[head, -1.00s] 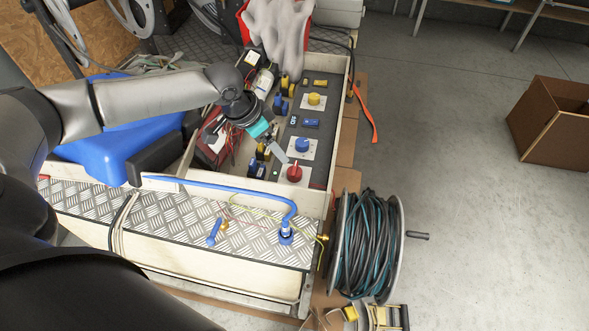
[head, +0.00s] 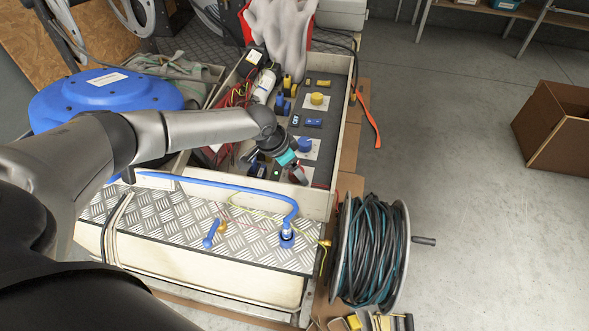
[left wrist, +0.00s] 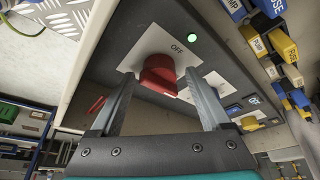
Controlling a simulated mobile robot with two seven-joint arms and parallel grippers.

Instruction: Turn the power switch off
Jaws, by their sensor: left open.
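The power switch is a red rotary knob (left wrist: 158,72) on a white plate (left wrist: 190,57) marked OFF, on a dark panel. A small green light (left wrist: 193,38) glows beside the plate. My left gripper (left wrist: 160,84) is open, with one finger on each side of the red knob. I cannot tell whether the fingers touch it. In the head view the left gripper (head: 300,178) is over the panel's near end and hides most of the red knob. My right gripper is not in view.
A blue knob (head: 305,145) and a yellow knob (head: 317,98) sit farther along the panel. A blue hose (head: 235,188) crosses the tread-plate top (head: 165,222) in front. A cable reel (head: 372,250) stands at right. Grey gloves (head: 280,35) hang at the back.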

